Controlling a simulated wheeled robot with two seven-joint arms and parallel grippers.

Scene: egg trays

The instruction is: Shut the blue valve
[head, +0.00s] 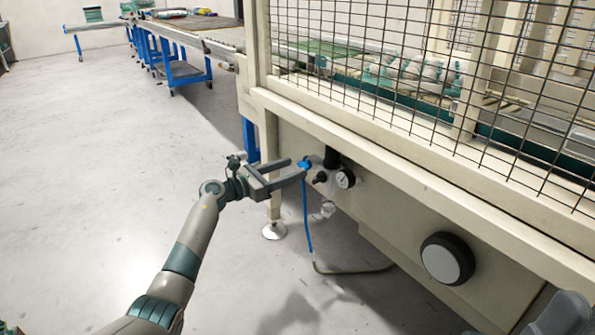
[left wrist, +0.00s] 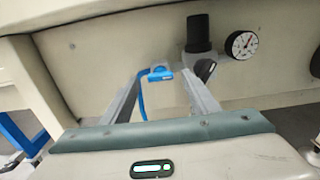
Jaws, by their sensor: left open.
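The blue valve (head: 305,164) sits on the beige side panel of the caged machine, with a blue hose hanging down from it. In the left wrist view the valve (left wrist: 159,73) shows as a small blue handle between the two fingers, nearer the left one. My left gripper (head: 297,167) is open, with its fingertips reaching to the valve. It also shows in the left wrist view (left wrist: 166,80), its fingers pointing at the panel on either side of the valve. I cannot tell whether a finger touches it.
Right of the valve are a black knob (head: 320,177), a black cylinder (head: 331,157) and a round pressure gauge (head: 345,179). A large black-rimmed round part (head: 447,258) is farther right. Wire mesh (head: 400,80) stands above the panel. The grey floor (head: 90,190) at left is clear.

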